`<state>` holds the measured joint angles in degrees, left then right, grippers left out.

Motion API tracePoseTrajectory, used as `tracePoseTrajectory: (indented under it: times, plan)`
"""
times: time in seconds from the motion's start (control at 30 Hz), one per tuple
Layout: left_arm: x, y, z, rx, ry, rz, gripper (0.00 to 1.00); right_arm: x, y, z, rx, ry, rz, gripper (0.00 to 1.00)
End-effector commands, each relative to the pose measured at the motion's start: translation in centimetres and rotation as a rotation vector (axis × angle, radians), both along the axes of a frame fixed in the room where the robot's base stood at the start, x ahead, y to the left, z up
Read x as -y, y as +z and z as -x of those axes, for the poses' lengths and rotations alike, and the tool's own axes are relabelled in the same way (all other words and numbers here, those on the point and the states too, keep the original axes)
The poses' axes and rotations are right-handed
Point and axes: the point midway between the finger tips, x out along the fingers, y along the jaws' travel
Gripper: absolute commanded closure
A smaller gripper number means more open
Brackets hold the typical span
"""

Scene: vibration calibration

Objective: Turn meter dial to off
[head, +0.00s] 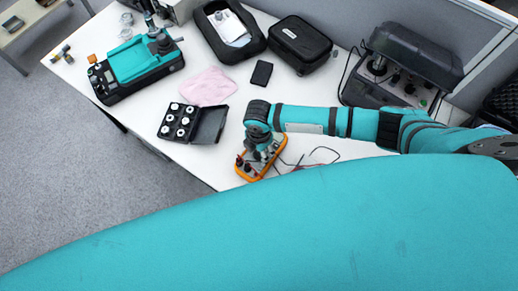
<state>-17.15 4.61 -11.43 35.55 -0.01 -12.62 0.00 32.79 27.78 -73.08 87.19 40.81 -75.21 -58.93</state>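The meter (247,171) is a small handheld instrument with an orange rim, lying on the white table near its front edge. My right arm comes in from the right, and my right gripper (261,154) points down over the meter. The gripper covers much of the meter's face, so the dial is hidden and its setting cannot be read. I cannot tell whether the fingertips touch the dial or how far apart they are. Red and black leads (318,155) lie on the table to the right of the meter. My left gripper is not in view.
A black case with round weights (181,121) lies open left of the meter. Behind are a pink cloth (208,87), a small black block (262,73), black cases (300,42) and a teal-and-black device (140,63). A black instrument box (410,55) stands at the right.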

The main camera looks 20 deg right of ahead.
Motion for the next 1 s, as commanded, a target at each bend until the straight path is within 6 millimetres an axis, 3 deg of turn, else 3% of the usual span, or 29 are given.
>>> tracePoseTrajectory:
  times: [0.37, 0.8, 1.0]
  plan:
    - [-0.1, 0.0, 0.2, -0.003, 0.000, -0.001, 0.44, 0.1, 0.8, 0.0, 0.000, -0.001, 0.001, 0.43]
    - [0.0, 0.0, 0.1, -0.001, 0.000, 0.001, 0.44, 0.0, 9.4, -0.1, 0.003, 0.001, 0.000, 0.43]
    - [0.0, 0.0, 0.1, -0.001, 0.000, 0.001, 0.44, 0.0, 11.6, 0.0, 0.001, 0.000, 0.000, 0.43]
